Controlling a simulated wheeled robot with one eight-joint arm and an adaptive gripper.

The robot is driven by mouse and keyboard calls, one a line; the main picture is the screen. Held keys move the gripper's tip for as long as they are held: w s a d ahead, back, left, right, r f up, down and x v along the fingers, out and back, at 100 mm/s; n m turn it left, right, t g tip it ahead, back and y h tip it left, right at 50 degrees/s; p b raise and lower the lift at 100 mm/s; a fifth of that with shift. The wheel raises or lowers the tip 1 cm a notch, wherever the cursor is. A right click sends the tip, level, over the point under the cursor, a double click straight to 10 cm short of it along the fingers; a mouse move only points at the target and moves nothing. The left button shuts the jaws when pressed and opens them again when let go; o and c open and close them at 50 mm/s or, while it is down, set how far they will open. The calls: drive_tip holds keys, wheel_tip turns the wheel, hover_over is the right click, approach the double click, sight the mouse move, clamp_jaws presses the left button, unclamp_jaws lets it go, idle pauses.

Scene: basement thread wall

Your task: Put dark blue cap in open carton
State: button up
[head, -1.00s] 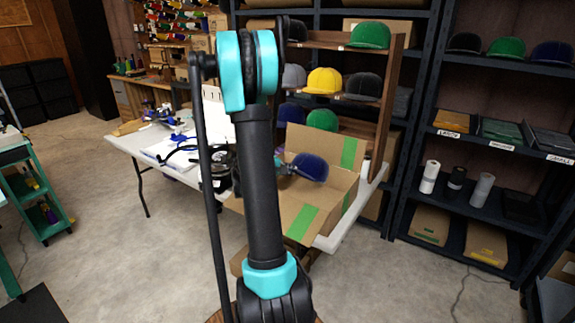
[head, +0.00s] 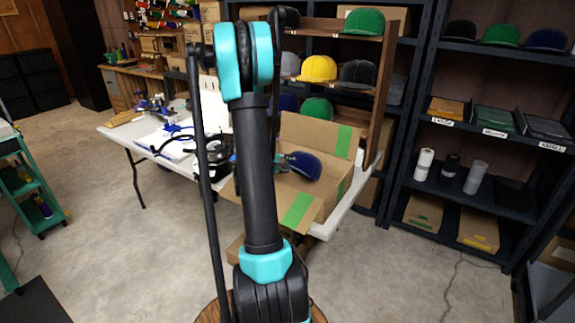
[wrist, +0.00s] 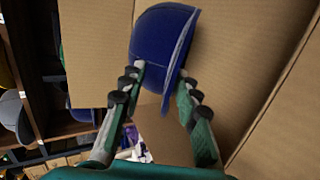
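The dark blue cap (head: 303,165) shows in the head view inside the mouth of the open carton (head: 297,207), in front of its back wall. In the wrist view the cap (wrist: 160,40) sits at the fingertips of my gripper (wrist: 162,78), one finger on each side, its brim edge toward the right finger. The gripper appears shut on it. The carton's cardboard (wrist: 235,70) fills much of the wrist view. Whether the cap touches the carton floor cannot be told. In the head view my arm hides most of the gripper and the carton's left part.
The carton stands on a white table (head: 120,132) with a black coiled item and blue things at left. A wooden rack (head: 380,85) with several caps stands behind. Dark shelves (head: 405,150) are at right, a green cart (head: 35,185) at left. The floor between is clear.

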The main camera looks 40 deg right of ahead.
drive_tip(key=shift+a, duration=0.1)
drive_tip(key=v, duration=1.1)
drive_tip(key=shift+s+a+r, duration=0.15)
drive_tip(key=shift+a+r, duration=0.05)
drive_tip(key=shift+a, duration=0.1)
drive_tip(key=shift+a, duration=0.1)
idle(0.3)
drive_tip(key=s+a+f+m+y, duration=0.1)
drive_tip(key=s+a+y, duration=0.3)
drive_tip(key=a, duration=0.5)
drive_tip(key=s+a+f+m+y, duration=0.1)
drive_tip(key=s+a+f+y, duration=0.3)
drive_tip(key=s+a, duration=0.3)
drive_tip(key=s+a+f+m+y, duration=0.1)
drive_tip(key=s+a, duration=0.4)
drive_tip(key=a, duration=0.6)
drive_tip(key=f+y, duration=0.1)
drive_tip(key=y, duration=0.1)
drive_tip(key=shift+s+a+f+t+y, duration=0.2)
drive_tip(key=shift+s+f+t+y, duration=0.1)
drive_tip(key=shift+s+f+y, duration=0.1)
drive_tip(key=shift+w, duration=0.1)
